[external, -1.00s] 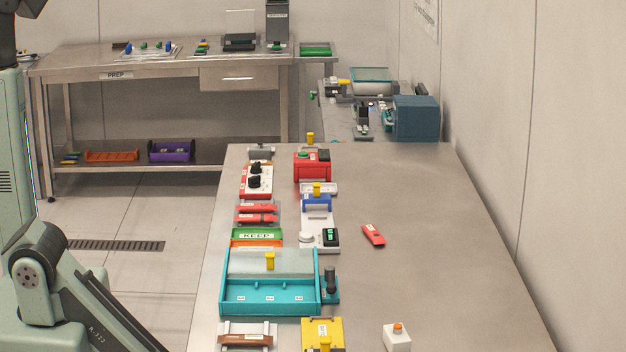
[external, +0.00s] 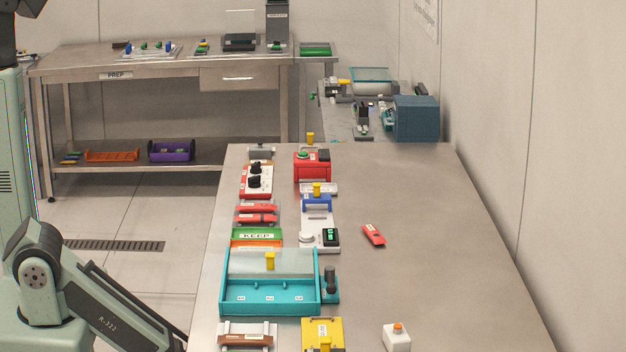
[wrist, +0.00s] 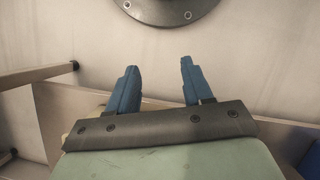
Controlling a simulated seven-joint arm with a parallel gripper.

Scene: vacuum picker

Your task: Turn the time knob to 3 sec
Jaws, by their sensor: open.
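A white and red panel (external: 257,182) stands near the far left edge of the steel table in the external view. It carries two black knobs, an upper knob (external: 256,168) and a lower knob (external: 254,181). Their labels and settings are too small to read, so I cannot tell which is the time knob. My gripper (wrist: 158,66) shows in the wrist view with its two blue fingers apart and nothing between them. It faces a pale wall and a round dark disc with bolts. No knob shows there. My gripper is outside the external view.
A red box (external: 312,167) stands right of the knob panel. Red parts, a green and orange KEEP tray (external: 257,236) and a teal tray (external: 270,307) line the left side nearer the camera. A loose red piece (external: 373,235) lies mid-table. The table's right side is mostly clear.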

